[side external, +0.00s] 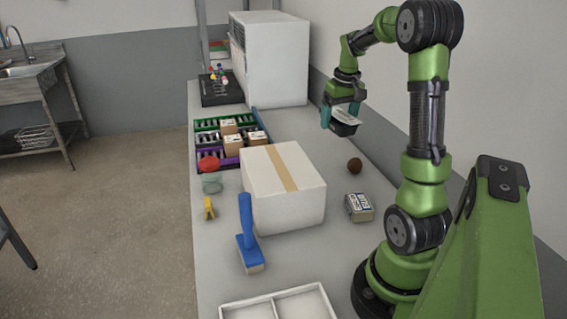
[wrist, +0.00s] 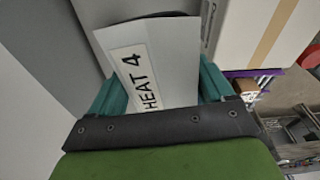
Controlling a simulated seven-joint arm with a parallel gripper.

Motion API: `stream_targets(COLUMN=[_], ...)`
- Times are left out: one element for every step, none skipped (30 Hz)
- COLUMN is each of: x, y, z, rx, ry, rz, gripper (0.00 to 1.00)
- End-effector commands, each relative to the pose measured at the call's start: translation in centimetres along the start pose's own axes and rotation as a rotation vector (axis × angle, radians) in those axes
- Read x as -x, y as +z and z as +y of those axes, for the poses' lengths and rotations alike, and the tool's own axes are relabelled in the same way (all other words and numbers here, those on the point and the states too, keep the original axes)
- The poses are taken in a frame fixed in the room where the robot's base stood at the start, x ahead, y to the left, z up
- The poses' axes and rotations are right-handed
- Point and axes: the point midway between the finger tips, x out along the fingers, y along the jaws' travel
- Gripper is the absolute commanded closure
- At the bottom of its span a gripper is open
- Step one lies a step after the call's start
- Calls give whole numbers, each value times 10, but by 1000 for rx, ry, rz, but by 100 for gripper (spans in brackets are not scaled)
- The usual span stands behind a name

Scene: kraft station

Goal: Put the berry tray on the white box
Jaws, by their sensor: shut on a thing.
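The white box (side external: 262,190), closed with tan tape, stands on the bench, left of and nearer the camera than my gripper. It also shows at the wrist view's top right (wrist: 233,32). Its top is bare.
A brown ball (side external: 354,165) and a small printed package (side external: 359,207) lie right of the box. A blue-handled brush (side external: 247,240), yellow clip (side external: 209,208) and red item (side external: 209,164) lie left. Behind are crates with small cartons (side external: 229,127) and a white appliance (side external: 275,60).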

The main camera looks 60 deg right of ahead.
Motion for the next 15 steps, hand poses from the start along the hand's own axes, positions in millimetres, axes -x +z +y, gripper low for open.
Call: stream_targets(x=[12, 19, 26, 32, 37, 44, 46, 47, 48, 50, 51, 54, 54, 56, 58], y=[-3, -4, -5, -6, -6, -7, -5, -1, 3, 6, 9, 14, 18, 23, 29], z=[0, 0, 0, 0, 0, 0, -5, -12, -19, -25, -30, -38, -44, -50, -58], rx=[0, 1, 1, 1, 0, -1, 0, -1, -5, -8, -12, -17, -20, -25, -29], ry=[1, 2, 1, 1, 1, 1, -2, -4, -5, -6, -7, -8, -9, -10, -10], rz=[4, 5, 5, 4, 3, 4, 1, 0, -2, -2, -3, -3, -5, -4, -6], gripper=[54, 54, 54, 54, 54, 54, 54, 54, 54, 54, 54, 54, 54, 54, 54])
